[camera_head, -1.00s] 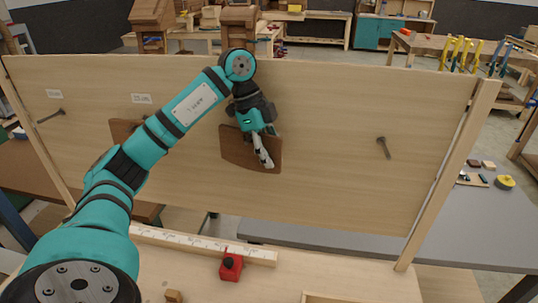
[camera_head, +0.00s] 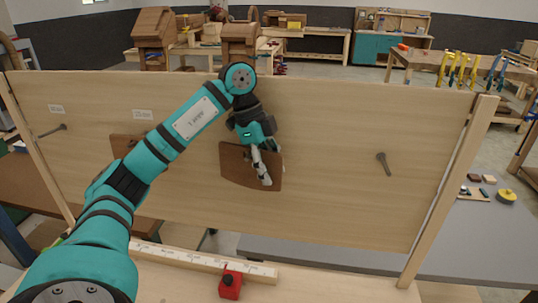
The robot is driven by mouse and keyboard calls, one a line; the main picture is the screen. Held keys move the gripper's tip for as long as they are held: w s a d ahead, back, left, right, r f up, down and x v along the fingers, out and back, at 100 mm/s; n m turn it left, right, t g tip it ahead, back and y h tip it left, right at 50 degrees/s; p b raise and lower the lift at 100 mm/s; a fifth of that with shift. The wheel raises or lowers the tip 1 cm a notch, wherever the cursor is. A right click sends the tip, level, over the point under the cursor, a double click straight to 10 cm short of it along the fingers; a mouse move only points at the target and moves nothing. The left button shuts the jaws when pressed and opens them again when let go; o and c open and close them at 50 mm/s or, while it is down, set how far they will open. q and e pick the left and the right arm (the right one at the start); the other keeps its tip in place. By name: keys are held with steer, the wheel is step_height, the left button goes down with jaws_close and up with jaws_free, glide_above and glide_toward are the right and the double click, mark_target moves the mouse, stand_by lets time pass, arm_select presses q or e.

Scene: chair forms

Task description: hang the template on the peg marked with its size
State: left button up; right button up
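A dark brown wooden template (camera_head: 238,165) is at the middle of the upright light-wood board (camera_head: 330,130). My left gripper (camera_head: 264,170) is in front of it, its fingers pointing down over the template's right part. Whether the fingers grip it or only overlap it is hard to tell. A second brown piece (camera_head: 122,146) shows partly behind my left arm. A bare peg (camera_head: 383,163) sticks out at the board's right, with no label visible near it. Another peg (camera_head: 52,131) is at far left under a small label (camera_head: 56,108); a second label (camera_head: 142,114) is above the second piece. My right gripper is not in view.
A ruler strip (camera_head: 200,262) with a red stop block (camera_head: 230,284) lies on the bench in front of the board. A grey table (camera_head: 470,235) with a yellow tape roll (camera_head: 506,196) stands behind at right. The board's right half is clear around its peg.

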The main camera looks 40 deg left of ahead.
arm_select(q)
step_height(320, 180, up, 9)
steer(key=shift+r, duration=0.1)
stand_by(0.3)
